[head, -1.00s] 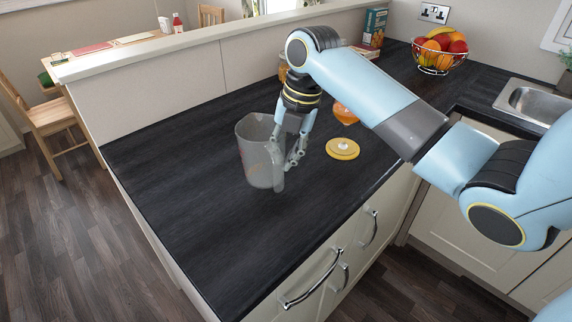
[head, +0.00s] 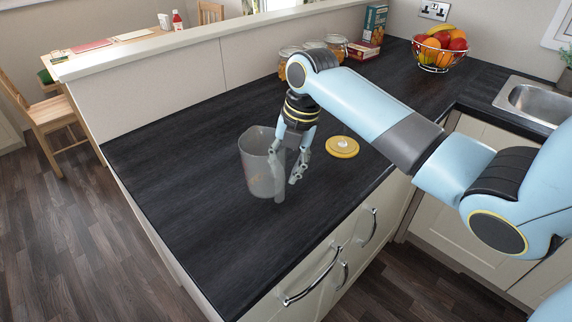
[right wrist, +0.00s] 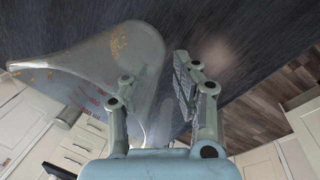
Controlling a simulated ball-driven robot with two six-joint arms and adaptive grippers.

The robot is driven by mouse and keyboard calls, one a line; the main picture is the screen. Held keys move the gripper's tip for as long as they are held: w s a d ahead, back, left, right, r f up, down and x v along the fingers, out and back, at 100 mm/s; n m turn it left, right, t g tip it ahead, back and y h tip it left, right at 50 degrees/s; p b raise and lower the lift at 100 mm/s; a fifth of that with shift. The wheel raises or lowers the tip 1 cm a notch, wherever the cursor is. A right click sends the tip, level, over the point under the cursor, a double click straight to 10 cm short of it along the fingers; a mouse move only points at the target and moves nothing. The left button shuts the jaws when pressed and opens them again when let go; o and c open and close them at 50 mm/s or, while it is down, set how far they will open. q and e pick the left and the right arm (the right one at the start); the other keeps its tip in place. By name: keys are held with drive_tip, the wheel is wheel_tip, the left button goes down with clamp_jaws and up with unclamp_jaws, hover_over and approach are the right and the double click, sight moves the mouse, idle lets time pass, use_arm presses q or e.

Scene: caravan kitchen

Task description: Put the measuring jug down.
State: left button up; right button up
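The see-through grey measuring jug (head: 257,165) is upright over the dark worktop (head: 190,190), left of the yellow lid. Its base is at or very near the worktop; I cannot tell if it touches. My right gripper (head: 287,172) points down at the jug's right side, by the handle. In the right wrist view the jug (right wrist: 90,65) fills the left half, with orange and red marks on it. One finger overlaps the jug and the other stands close beside its edge, with the handle side between the fingers (right wrist: 152,100). My left gripper is not in view.
A yellow lid (head: 342,146) lies right of the jug. Jars (head: 335,45), boxes (head: 374,22) and a fruit bowl (head: 440,52) stand at the back, near the sink (head: 532,102). The worktop left of and in front of the jug is clear.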

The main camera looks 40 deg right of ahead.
drive_tip(key=b+v, duration=0.1)
drive_tip(key=v, duration=1.1)
drive_tip(key=shift+w+r, duration=0.1)
